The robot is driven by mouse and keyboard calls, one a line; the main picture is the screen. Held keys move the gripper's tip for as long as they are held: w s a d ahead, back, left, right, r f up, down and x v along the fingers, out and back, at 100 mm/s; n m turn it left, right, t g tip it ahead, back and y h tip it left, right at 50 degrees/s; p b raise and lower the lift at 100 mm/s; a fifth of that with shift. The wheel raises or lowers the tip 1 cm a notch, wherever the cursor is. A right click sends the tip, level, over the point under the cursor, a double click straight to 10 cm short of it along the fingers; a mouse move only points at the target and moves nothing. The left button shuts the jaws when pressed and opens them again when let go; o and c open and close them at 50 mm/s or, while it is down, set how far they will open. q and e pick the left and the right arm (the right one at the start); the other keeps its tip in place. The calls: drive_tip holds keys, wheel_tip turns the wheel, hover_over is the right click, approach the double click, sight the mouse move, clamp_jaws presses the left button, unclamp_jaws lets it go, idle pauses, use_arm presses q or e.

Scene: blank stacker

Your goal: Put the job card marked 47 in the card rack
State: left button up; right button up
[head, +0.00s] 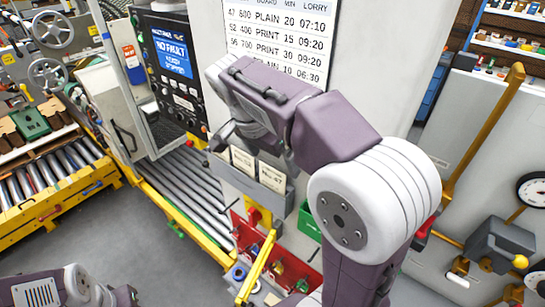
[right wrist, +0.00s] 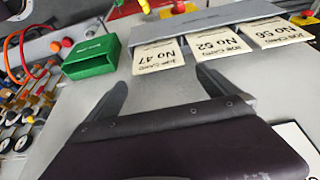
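The job card marked 47 (right wrist: 157,57) stands in a grey holder (right wrist: 215,22), with cards 52 (right wrist: 222,48) and 56 (right wrist: 275,33) beside it. In the head view, card 47 (head: 272,178) is at the right of the grey holder (head: 252,185) and card 52 (head: 243,162) is left of it. My right gripper (right wrist: 158,82) is open and empty, its fingers spread just short of card 47; it also shows above the holder in the head view (head: 253,143). My left gripper is out of view. I cannot tell whether this holder is the card rack.
A green open box (right wrist: 91,57) is beside the holder, also seen below right in the head view (head: 308,224). A timetable board (head: 282,35) is above. A red tray (head: 275,262) is below. A roller conveyor (head: 185,190) and control panel (head: 172,60) are left.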

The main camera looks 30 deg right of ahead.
drive_tip(key=v, duration=0.9)
drive_tip(key=shift+p, duration=0.3)
idle(0.6)
